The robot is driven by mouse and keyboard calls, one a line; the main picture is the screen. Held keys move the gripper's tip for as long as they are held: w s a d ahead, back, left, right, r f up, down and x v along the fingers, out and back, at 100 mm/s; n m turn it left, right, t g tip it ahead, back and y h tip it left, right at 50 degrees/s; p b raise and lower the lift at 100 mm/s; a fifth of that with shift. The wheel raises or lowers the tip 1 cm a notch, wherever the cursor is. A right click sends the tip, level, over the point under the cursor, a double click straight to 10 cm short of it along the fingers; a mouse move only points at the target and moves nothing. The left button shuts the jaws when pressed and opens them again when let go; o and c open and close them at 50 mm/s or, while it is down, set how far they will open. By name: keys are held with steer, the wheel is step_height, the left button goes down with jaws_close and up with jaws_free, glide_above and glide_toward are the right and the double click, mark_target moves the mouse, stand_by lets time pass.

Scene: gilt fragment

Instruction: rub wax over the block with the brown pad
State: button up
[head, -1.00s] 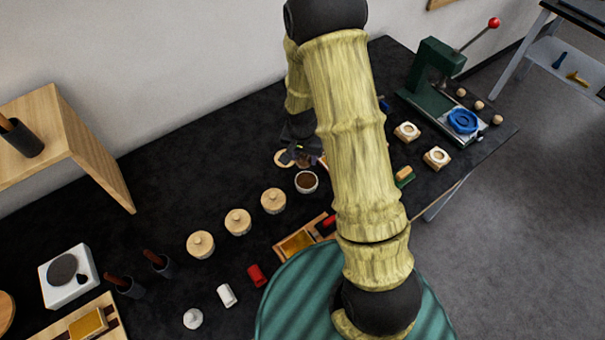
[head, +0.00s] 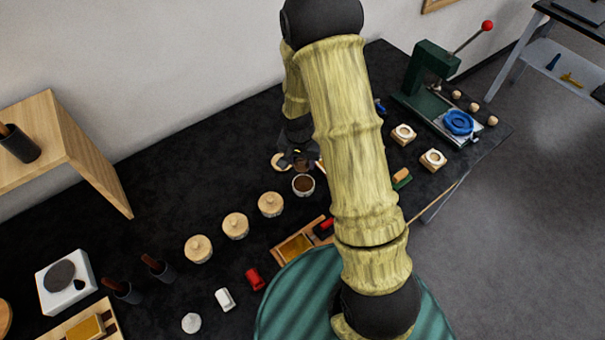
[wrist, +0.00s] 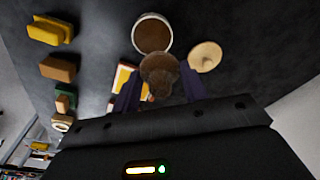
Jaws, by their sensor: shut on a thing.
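My gripper (head: 298,157) is shut on the brown pad (wrist: 160,72), a round brown piece between the two dark fingers in the wrist view. In the head view it hangs just behind a pale bowl filled with brown wax (head: 303,184). The bowl (wrist: 152,36) is just beyond the pad in the wrist view; whether they touch I cannot tell. A yellow and white piece (wrist: 125,78) lies partly behind the left finger. A yellow block (wrist: 50,30) and a brown block (wrist: 57,69) lie at the left. Which one is the task's block I cannot tell.
A round wooden lid (wrist: 205,57) lies beside the bowl. Several lidded wooden pots (head: 235,226) stand left of it. A wooden tray (head: 280,252) with a gold panel lies in front. A green press (head: 428,75) stands at the right. My arm hides the table's middle.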

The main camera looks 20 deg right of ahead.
mark_target(304, 183)
steer(key=shift+s+d+f+b, duration=0.1)
steer(key=shift+s+f+b, duration=0.1)
steer(key=shift+f+b, duration=0.8)
steer(key=shift+s+a+f+b, duration=0.1)
steer(key=shift+s+f+b, duration=0.15)
steer(key=shift+f+b, duration=0.7)
steer(key=shift+s+d+f+b, duration=0.1)
steer(key=shift+s+f+b, duration=0.1)
steer(key=shift+f+b, duration=0.8)
steer(key=shift+s+f, duration=0.1)
steer(key=shift+f, duration=0.75)
steer(key=shift+r+p, duration=2.55)
steer(key=shift+r, duration=1.05)
steer(key=shift+f, duration=0.1)
